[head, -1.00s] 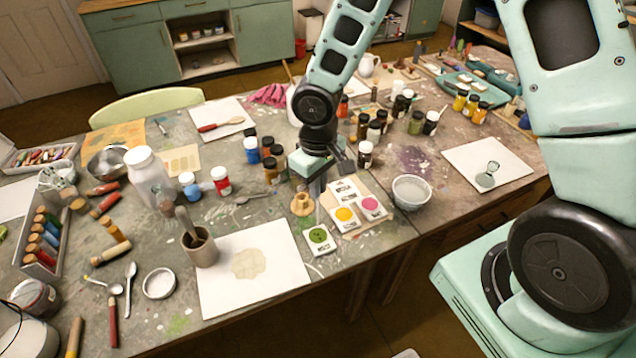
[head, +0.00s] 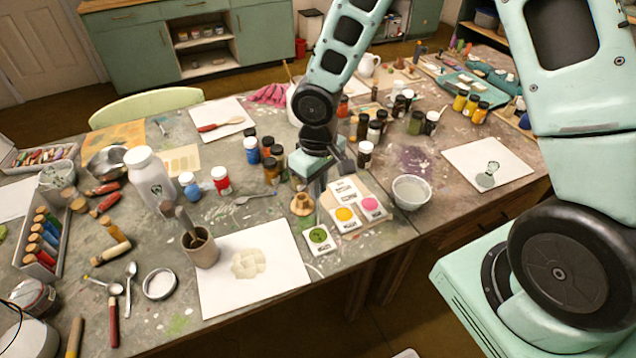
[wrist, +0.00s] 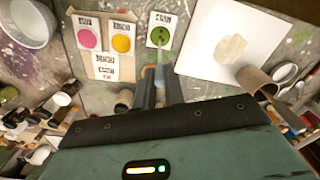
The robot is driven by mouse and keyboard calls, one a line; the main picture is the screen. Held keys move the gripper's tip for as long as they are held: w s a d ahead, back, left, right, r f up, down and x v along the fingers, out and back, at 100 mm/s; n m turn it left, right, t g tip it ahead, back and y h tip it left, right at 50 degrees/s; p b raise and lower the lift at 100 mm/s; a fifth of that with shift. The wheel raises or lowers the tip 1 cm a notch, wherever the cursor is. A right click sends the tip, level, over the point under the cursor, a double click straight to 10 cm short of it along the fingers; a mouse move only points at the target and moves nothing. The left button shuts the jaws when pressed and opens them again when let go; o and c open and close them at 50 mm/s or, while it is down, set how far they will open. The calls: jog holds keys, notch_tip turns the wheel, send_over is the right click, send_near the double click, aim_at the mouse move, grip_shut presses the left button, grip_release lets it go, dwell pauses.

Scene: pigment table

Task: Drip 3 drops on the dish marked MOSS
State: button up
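My gripper (head: 316,184) points down over the near part of the table. In the wrist view its two fingers (wrist: 160,92) are closed around a slim, pale dropper (wrist: 160,72). The dropper's thin tip is over or close to a square white dish with a green centre (wrist: 159,32); I cannot tell the gap. This green dish (head: 319,239) has darker patches in it, and its label is too blurred to read. Beside it are a yellow dish (head: 346,217) and a pink dish (head: 371,206), each with a label.
A wooden holder (head: 302,204) stands just left of the dropper. A white sheet with a pale stain (head: 281,276) lies left of the green dish. A grey bowl (head: 411,191) stands to the right. Several paint bottles (head: 365,154) crowd behind my gripper.

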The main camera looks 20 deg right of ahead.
jog(key=shift+r, duration=0.15)
jog(key=shift+r+p, duration=2.2)
jog(key=shift+r, duration=0.25)
